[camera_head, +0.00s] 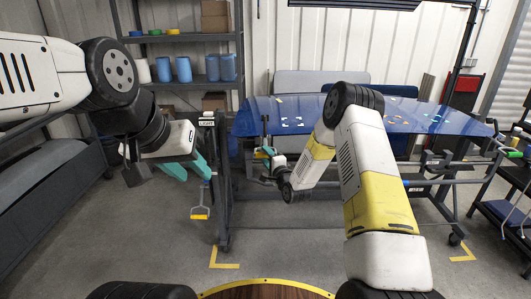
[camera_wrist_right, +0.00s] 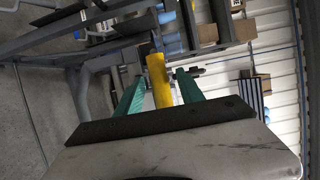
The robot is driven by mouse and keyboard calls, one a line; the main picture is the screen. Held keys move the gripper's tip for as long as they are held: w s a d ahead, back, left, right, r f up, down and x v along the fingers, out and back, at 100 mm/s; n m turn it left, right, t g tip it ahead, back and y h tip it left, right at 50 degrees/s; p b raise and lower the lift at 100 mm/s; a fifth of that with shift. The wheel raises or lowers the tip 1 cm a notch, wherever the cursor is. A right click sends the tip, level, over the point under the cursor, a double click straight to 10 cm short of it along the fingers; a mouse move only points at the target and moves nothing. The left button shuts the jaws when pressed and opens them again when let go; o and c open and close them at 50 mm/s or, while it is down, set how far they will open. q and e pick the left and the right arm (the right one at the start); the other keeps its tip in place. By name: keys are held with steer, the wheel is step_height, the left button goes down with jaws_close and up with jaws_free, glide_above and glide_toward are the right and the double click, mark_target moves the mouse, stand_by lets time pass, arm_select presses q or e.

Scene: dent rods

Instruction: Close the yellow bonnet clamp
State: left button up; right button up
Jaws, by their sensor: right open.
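The yellow bonnet clamp is most likely the yellow bar (camera_wrist_right: 158,80) in the right wrist view. It lies between the two green fingers of my right gripper (camera_wrist_right: 158,88), with a gap visible on each side. My right gripper (camera_head: 264,153) is open at the left edge of the blue bonnet (camera_head: 350,114) in the head view, where the clamp is small and partly hidden. My left gripper (camera_head: 188,170) has its teal fingers apart, left of the stand's upright. A yellow-handled piece (camera_head: 200,212) hangs just below it; I cannot tell what holds it.
A grey stand upright (camera_head: 222,190) rises between my two grippers. A shelf (camera_head: 190,86) with blue containers stands behind. A tool cart (camera_head: 500,210) is at the far right. The floor in front of the stand is clear.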

steer(key=shift+w+a, duration=0.25)
steer(key=shift+w, duration=0.3)
jaws_close()
stand_by(1.1)
